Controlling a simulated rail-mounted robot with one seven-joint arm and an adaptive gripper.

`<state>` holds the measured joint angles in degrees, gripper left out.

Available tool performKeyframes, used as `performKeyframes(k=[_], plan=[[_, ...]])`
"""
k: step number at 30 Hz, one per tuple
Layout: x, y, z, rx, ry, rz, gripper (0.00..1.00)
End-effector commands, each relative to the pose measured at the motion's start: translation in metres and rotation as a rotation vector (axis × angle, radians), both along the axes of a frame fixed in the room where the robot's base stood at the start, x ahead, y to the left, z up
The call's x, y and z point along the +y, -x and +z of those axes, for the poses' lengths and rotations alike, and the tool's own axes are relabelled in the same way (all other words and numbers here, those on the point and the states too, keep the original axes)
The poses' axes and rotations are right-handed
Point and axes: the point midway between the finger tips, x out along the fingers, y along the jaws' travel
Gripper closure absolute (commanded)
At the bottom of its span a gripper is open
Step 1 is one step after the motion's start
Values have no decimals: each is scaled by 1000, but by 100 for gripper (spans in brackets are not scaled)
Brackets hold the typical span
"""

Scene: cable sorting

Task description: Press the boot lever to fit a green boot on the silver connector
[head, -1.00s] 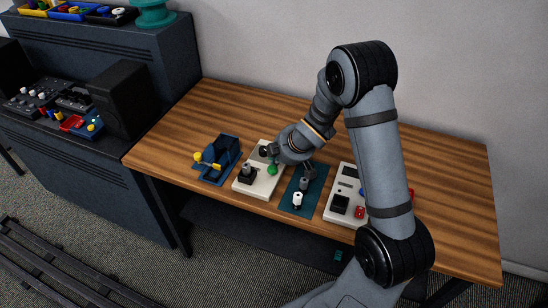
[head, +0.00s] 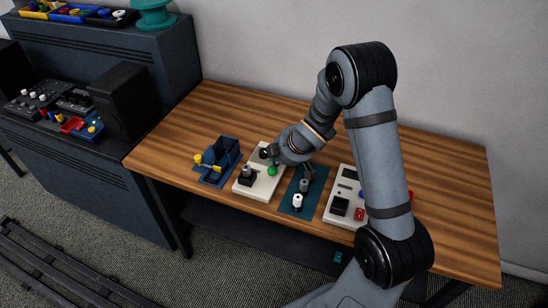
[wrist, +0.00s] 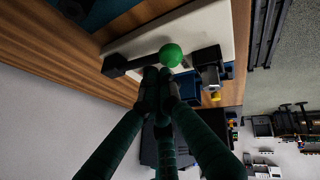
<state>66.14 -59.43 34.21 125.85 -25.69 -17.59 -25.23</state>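The boot lever is a dark bar ending in a green ball knob (head: 272,170), on the white base plate (head: 258,187). The knob also shows in the wrist view (wrist: 171,55), with the bar running left from it. A dark block (head: 246,178) with a grey, silver-looking piece on top stands at the plate's near left; it shows in the wrist view (wrist: 208,66). Whether this is the silver connector, and whether a boot sits on it, I cannot tell. My gripper (wrist: 158,74) has its fingers together, nothing visible between them, close beside the knob and bar; contact is unclear.
A blue device (head: 222,158) with a yellow-knobbed lever stands left. A dark teal mat (head: 290,199) with a white-topped piece (head: 297,202) and a grey piece (head: 304,185) lies right. Beyond is a white panel (head: 335,208) with coloured buttons. The back of the table is clear.

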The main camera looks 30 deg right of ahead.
Motion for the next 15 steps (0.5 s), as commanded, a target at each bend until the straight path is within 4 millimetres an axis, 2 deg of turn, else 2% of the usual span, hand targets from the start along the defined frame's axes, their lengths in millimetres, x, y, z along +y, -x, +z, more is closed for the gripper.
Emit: performKeyframes(k=[15], plan=[[-6,-6,31,0,1,1,100]])
